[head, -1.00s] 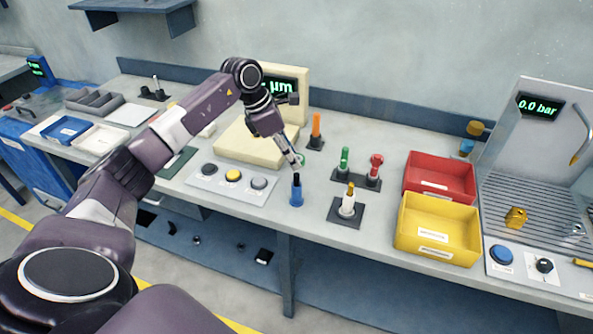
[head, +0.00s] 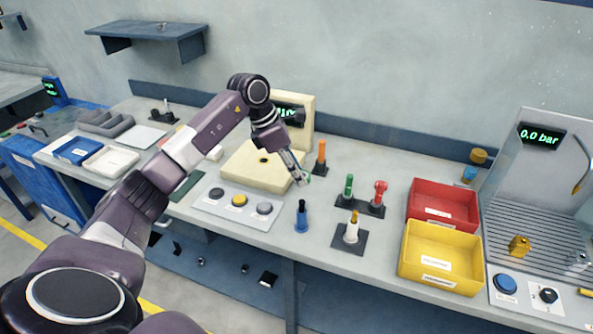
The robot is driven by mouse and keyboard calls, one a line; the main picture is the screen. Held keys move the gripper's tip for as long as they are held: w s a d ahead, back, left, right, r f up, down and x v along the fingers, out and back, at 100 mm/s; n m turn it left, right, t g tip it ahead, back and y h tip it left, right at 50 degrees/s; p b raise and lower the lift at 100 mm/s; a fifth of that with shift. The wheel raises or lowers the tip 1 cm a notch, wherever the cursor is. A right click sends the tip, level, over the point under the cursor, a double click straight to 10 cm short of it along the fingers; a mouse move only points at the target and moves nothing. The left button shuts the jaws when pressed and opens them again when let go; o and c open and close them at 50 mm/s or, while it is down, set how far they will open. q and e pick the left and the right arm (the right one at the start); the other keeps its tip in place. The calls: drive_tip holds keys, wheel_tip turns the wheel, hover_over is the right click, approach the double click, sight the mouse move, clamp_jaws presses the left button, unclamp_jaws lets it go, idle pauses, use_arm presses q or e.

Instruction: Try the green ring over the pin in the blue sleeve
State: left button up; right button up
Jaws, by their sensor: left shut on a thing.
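My left gripper (head: 302,181) is shut on the green ring (head: 308,177), which shows as a small green edge at its fingertips. The blue sleeve (head: 301,223) stands upright on the bench, with a dark pin (head: 302,206) rising out of its top. The gripper is above and slightly behind the pin, with the ring apart from it. Most of the ring is hidden by the fingers. My right gripper is not in view.
Green (head: 348,188) and red (head: 379,197) posts share a dark base right of the gripper. A white post (head: 352,229) and an orange post (head: 320,156) stand nearby. Yellow (head: 440,259) and red (head: 443,205) bins are farther right. A button panel (head: 237,203) lies left of the sleeve.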

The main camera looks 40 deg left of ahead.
sight(302, 200)
use_arm(q)
drive_tip(key=shift+f+b, duration=2.45)
drive_tip(key=shift+f, duration=1.25)
drive_tip(key=shift+f, duration=0.25)
drive_tip(key=shift+r, duration=0.2)
drive_tip(key=shift+r+p, duration=1.05)
drive_tip(key=shift+r, duration=0.75)
